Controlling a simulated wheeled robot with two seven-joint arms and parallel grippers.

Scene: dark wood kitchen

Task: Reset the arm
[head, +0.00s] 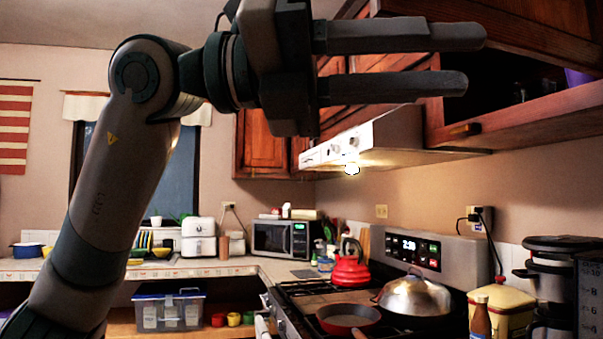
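My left arm rises from the lower left and bends at its upper joint. My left gripper (470,62) is high in the picture, pointing right, in front of the range hood and the upper cabinets. Its two fingers are parallel with a clear gap between them. Nothing is held in the gap. My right gripper is outside the view.
An open cabinet (500,135) is at upper right, behind the fingertips. The range hood (385,135) hangs over the stove, which carries a red kettle (350,272), a pan (348,318) and a lidded wok (415,297). A microwave (283,238) stands on the back counter.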

